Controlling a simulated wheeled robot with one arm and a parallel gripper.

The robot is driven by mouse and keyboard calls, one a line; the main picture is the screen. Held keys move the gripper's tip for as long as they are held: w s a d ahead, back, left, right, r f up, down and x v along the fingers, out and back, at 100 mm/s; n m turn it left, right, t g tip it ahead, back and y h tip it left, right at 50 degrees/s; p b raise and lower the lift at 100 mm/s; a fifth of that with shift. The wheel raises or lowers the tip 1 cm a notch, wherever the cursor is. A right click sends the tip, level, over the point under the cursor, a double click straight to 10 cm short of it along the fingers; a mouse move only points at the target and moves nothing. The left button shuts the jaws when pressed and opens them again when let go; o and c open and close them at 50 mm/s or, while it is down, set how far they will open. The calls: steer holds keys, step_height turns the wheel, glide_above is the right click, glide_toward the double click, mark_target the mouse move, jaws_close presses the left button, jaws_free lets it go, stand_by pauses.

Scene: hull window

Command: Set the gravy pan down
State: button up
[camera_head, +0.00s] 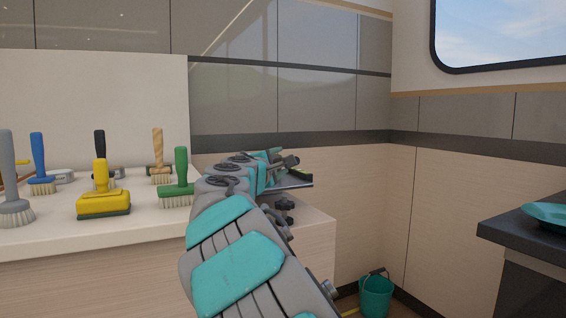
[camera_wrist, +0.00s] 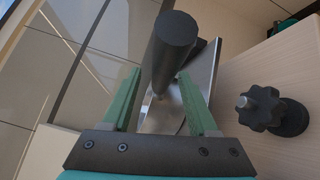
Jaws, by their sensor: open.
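My gripper (camera_wrist: 160,74) is open, with its two green fingers on either side of a thick black handle (camera_wrist: 172,45). The handle leads to a flat, shiny metal part (camera_wrist: 205,70), which I take to be the gravy pan. Small gaps show beside the handle, and I cannot tell whether a finger touches it. In the head view my gripper (camera_head: 272,168) is at the right end of the light counter, and the metal part (camera_head: 298,182) shows just beyond it. My arm hides most of the pan, and what is under it is not visible.
The light counter (camera_head: 120,232) holds a yellow brush (camera_head: 103,200), a green brush (camera_head: 180,180) and several others, left of my arm. A teal bucket (camera_head: 376,297) stands low at right. A dark counter (camera_head: 515,236) with a teal dish (camera_head: 548,213) is far right. Tiled walls stand behind.

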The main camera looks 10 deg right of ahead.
steer(key=v, duration=0.8)
steer(key=shift+s, duration=0.25)
steer(key=shift+a, duration=0.1)
stand_by(0.8)
